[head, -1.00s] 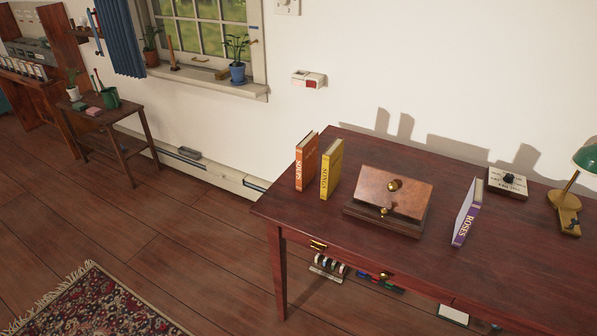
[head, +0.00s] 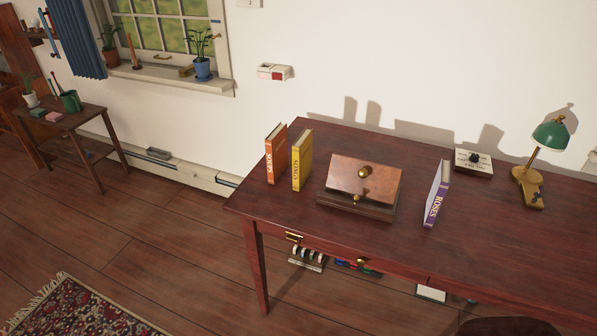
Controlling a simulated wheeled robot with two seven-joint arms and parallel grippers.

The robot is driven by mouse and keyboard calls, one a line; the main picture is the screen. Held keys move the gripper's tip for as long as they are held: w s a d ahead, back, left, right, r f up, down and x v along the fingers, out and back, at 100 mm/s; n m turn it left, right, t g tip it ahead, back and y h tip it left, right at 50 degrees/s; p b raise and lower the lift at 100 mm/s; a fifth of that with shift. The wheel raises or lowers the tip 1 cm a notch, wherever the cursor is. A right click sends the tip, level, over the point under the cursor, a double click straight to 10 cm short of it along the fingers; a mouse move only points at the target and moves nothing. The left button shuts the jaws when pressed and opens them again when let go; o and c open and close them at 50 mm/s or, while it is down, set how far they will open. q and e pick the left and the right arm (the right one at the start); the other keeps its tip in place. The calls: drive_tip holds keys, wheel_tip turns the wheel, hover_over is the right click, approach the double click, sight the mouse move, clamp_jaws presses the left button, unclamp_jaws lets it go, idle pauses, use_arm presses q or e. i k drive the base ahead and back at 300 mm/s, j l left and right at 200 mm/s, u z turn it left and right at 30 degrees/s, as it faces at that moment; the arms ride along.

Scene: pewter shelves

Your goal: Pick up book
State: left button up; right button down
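Three books stand upright on a dark red wooden desk (head: 300,226). An orange book (head: 276,154) marked "SOUPS" is at the left end of the desk. A yellow book (head: 302,161) marked "SONGS" stands just right of it, with a small gap. A purple and white book (head: 436,196) marked "ROSES" stands further right, a little tilted in the picture. Neither of my grippers shows in the head view.
A wooden box with a sloped lid (head: 364,180) sits between the yellow and purple books. A small white box with a black knob (head: 474,163) and a green desk lamp (head: 550,135) stand at the back right. A small side table (head: 70,119) stands at the left. The desk's front middle is clear.

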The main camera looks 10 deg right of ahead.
sight(442, 182)
drive_tip(key=i+j, duration=0.35)
drive_tip(key=i+z, duration=0.1)
drive_tip(key=z, duration=1.55)
